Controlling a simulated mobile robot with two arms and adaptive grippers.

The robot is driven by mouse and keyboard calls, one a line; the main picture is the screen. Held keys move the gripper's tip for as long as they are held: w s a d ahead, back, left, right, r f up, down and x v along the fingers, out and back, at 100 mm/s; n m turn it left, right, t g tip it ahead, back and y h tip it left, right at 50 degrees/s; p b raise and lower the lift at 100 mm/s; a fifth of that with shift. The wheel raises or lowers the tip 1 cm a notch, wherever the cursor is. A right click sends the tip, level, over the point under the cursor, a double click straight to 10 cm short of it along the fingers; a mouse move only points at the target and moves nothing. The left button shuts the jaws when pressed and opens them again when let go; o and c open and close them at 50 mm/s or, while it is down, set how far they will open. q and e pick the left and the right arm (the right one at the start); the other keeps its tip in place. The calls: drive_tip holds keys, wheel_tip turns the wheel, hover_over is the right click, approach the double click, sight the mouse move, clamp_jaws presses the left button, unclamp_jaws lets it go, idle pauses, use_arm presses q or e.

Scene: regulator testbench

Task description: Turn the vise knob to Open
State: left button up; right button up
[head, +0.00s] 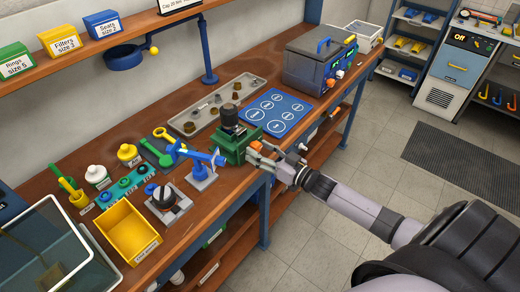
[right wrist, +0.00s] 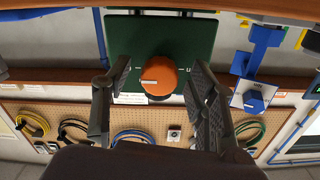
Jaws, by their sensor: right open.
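The green vise (head: 236,148) stands at the front edge of the workbench, with a dark cylindrical part (head: 229,117) in it. In the right wrist view the vise's green front plate (right wrist: 192,38) carries a round orange knob (right wrist: 163,76). A pale pointer line on the knob points left. Small white marks flank the knob, too small to read. My right gripper (head: 256,153) reaches the vise from the front. In the right wrist view its fingers (right wrist: 163,85) are open, one on each side of the knob, with gaps visible. My left gripper is not in view.
A blue mat (head: 276,114) and grey tray (head: 222,107) lie behind and right. A grey case (head: 318,65) stands farther right. The floor before the bench is clear.

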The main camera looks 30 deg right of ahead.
drive_tip(key=shift+w+a, duration=0.1)
drive_tip(key=shift+w, duration=0.1)
drive_tip(key=shift+c, duration=0.5)
drive_tip(key=c, duration=1.1)
